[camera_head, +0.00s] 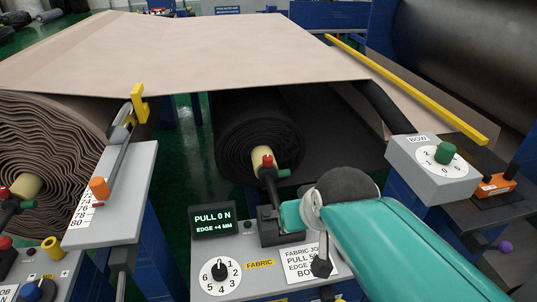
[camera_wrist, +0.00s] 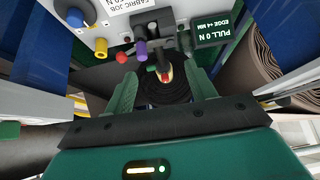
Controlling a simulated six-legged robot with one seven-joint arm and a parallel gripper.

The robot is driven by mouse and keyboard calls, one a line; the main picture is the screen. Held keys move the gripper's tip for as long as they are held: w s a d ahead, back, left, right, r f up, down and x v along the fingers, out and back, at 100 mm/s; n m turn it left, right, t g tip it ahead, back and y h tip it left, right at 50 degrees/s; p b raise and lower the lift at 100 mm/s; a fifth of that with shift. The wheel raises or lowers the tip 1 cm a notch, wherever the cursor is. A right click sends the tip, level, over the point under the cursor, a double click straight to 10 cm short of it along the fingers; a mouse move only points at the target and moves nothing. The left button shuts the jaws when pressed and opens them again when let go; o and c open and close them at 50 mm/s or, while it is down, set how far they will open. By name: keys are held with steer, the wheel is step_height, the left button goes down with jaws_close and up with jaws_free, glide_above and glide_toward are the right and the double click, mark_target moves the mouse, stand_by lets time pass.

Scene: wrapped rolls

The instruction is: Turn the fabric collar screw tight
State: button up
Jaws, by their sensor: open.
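The fabric collar screw (camera_head: 267,161) is a small red piece on the cream core of the black fabric roll (camera_head: 245,140), in the middle of the head view. In the wrist view, a red tip on a pale end (camera_wrist: 165,73), apparently this screw, shows between my fingers, in front of the dark roll. My gripper (camera_wrist: 163,80) is open, with its green fingers on either side of the red tip and gaps visible. I cannot tell how far the fingertips are from it. The head view does not show the fingers clearly behind my teal arm.
The display (camera_head: 214,221) reads PULL 0 N, EDGE +4 MM. Below it are a FABRIC dial (camera_head: 220,272) and a black lever (camera_head: 322,264). A scale post with a yellow top (camera_head: 138,104) stands left. The BOW box (camera_head: 432,170) stands right. Purple (camera_wrist: 140,48) and red knobs (camera_wrist: 121,58) lie near my gripper.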

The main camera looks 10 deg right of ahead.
mark_target(268, 161)
steer(key=w+a+f+t, duration=0.2)
steer(key=w, duration=0.6)
steer(key=w+a+f+t, duration=0.1)
steer(key=w+a+t, duration=0.2)
steer(key=w, duration=0.6)
steer(key=w+a+f+t, duration=0.2)
steer(key=w, duration=0.6)
steer(key=w+d+f+m+t+h, duration=0.1)
steer(key=w+d+f+m+h, duration=0.1)
steer(key=w+f+m+h, duration=0.3)
steer(key=d+f+t+h, duration=0.1)
steer(key=f+t+h, duration=0.15)
steer(key=f, duration=0.45)
steer(key=shift+g+h, duration=0.25)
steer(key=shift+g, duration=0.2)
steer(key=x, duration=1.4)
steer(key=c, duration=1)
